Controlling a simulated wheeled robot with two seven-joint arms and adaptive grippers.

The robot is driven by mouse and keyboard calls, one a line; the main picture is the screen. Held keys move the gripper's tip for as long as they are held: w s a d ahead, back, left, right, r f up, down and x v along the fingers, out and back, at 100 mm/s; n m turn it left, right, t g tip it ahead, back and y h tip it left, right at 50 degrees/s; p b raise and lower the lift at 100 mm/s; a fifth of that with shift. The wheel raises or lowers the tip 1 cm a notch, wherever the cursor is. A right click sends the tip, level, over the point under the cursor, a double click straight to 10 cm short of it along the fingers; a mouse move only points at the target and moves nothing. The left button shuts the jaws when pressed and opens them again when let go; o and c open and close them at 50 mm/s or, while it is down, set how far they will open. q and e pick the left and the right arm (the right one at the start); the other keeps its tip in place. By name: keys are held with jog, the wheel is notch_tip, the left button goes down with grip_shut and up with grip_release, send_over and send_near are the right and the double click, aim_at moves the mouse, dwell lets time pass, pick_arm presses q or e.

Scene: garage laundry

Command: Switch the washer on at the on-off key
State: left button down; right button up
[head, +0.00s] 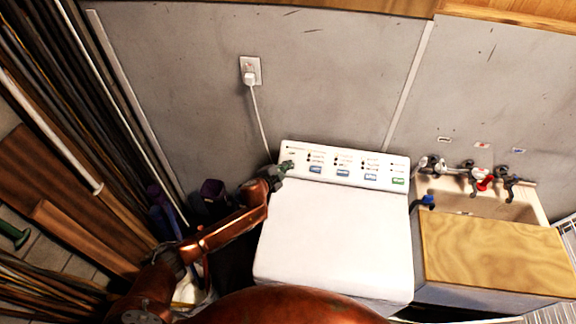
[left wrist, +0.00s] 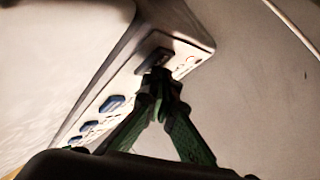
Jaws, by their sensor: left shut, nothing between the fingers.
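The white washer (head: 336,235) stands against the grey wall, its control panel (head: 330,160) along the back edge. The panel has several blue keys (head: 342,173) and a green key (head: 397,181) at the right end. The labels are too small to read. My left gripper (head: 284,168) is shut and empty at the panel's left end. In the left wrist view its fingertips (left wrist: 157,84) meet at the edge of a dark key (left wrist: 154,58) and partly hide it. I cannot tell whether they touch it or whether it is pressed. My right gripper is out of view.
A white plug (head: 250,78) sits in a wall outlet, its cord running down behind the washer. A sink (head: 470,203) with taps and a wooden board (head: 495,255) stand to the right. Long boards and poles lean at the left. The washer's top is clear.

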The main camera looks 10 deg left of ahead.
pick_arm(q)
jog(key=shift+a+f, duration=0.1)
jog(key=shift+f, duration=0.2)
dwell(0.4)
jog(key=shift+s+r+p, duration=0.3)
jog(key=shift+r+p, duration=0.6)
jog(key=shift+p, duration=0.1)
jog(key=shift+r, duration=0.15)
jog(key=r+p, duration=0.1)
jog(key=s+r+p, duration=0.1)
jog(key=r+p, duration=0.1)
jog(key=s+r+p, duration=0.1)
jog(key=p, duration=0.1)
jog(key=shift+r, duration=0.2)
jog(key=shift+w, duration=0.1)
dwell(0.3)
